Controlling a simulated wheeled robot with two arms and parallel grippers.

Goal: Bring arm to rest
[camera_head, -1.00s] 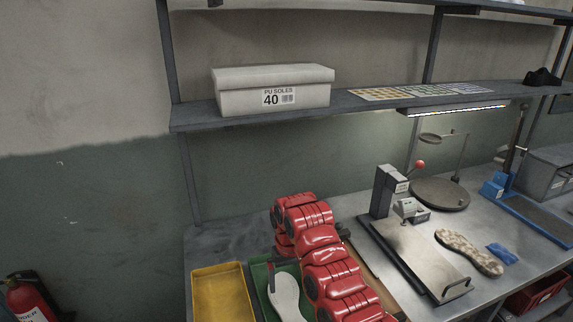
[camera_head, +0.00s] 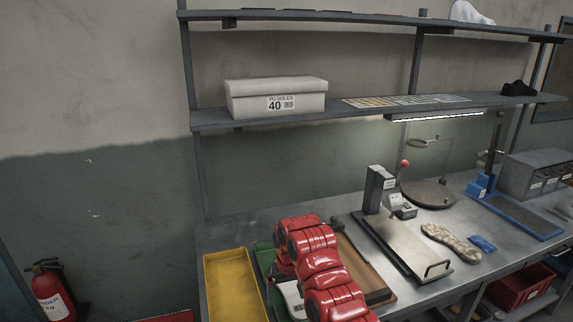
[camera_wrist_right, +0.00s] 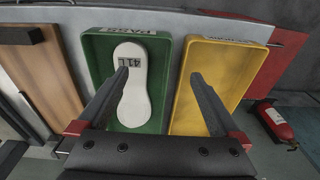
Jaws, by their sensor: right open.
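A pale shoe sole (camera_wrist_right: 131,85) with dark digits lies in the green tray (camera_wrist_right: 161,112) in the right wrist view. My right gripper (camera_wrist_right: 160,75) is open and empty, its two fingers spread above the trays, one over the sole and one over the yellow tray (camera_wrist_right: 232,42). In the head view the red right arm covers most of the green tray (camera_head: 262,262), and part of the sole (camera_head: 291,298) shows beside it. The right gripper's fingers are hidden there. My left gripper is in neither view.
The yellow tray (camera_head: 228,285) is at the bench's left end. A wooden-bottomed tray (camera_head: 360,262), a press plate (camera_head: 412,250), a mottled sole (camera_head: 450,242) and a blue packet (camera_head: 482,243) lie right of the arm. A white box (camera_head: 276,99) stands on the shelf. A fire extinguisher (camera_head: 50,295) stands left.

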